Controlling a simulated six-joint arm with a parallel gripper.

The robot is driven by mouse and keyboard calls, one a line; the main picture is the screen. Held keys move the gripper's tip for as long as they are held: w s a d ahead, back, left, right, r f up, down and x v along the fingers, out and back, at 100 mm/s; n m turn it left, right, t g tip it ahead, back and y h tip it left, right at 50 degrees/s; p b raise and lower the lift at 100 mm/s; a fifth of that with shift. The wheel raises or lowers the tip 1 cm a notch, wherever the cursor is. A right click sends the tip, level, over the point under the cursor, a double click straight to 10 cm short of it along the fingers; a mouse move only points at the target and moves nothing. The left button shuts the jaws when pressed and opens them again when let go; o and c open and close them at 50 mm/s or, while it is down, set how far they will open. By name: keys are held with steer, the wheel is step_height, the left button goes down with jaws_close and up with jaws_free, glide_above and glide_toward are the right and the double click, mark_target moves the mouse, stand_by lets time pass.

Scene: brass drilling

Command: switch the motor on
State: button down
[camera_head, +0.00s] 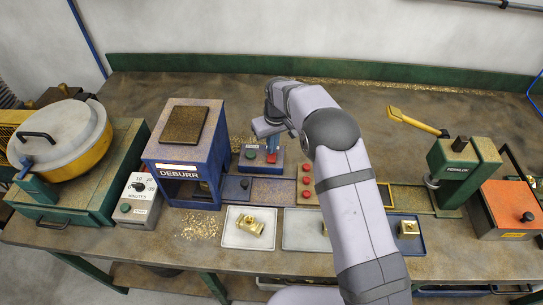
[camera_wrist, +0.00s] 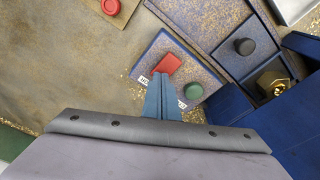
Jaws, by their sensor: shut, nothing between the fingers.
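A small blue control box (camera_head: 263,170) sits on the bench right of the blue DEBURR cabinet. It carries a green round button (camera_head: 250,153) and a red part (camera_head: 271,158). In the wrist view the box (camera_wrist: 190,60) shows the red part (camera_wrist: 166,64) just beyond my fingertips and the green button (camera_wrist: 193,90) to their right. A white label is partly hidden behind the fingers. My gripper (camera_head: 273,145) points down over the box, its teal fingers (camera_wrist: 160,78) shut and empty. I cannot tell whether the tips touch the red part.
The DEBURR cabinet (camera_head: 180,171) stands close on the left, with a timer box (camera_head: 138,191) beside it. A strip with red buttons (camera_head: 306,181) lies to the right. Trays (camera_head: 231,240) holding brass parts line the front. A green press (camera_head: 447,165) stands further right.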

steer(key=shift+s, duration=0.1)
step_height(320, 180, up, 7)
steer(key=p, duration=0.5)
stand_by(0.5)
stand_by(0.3)
steer(key=s+d+r+m, duration=0.2)
steer(key=s+d+r, duration=0.1)
steer(key=s+d, duration=0.4)
steer(key=s+d+r+m, duration=0.1)
steer(key=s+d+r, duration=0.2)
steer(key=s+d, duration=0.35)
steer(key=s+d+f+m, duration=0.1)
steer(key=s+d, duration=0.2)
steer(key=s, duration=0.6)
steer(key=s+d+f+m+g+b, duration=0.1)
steer(key=s+d+m, duration=0.1)
steer(key=s, duration=0.8)
steer(key=shift+d+g+h, duration=0.3)
steer(key=shift+d+h, duration=0.1)
steer(key=shift+d, duration=0.15)
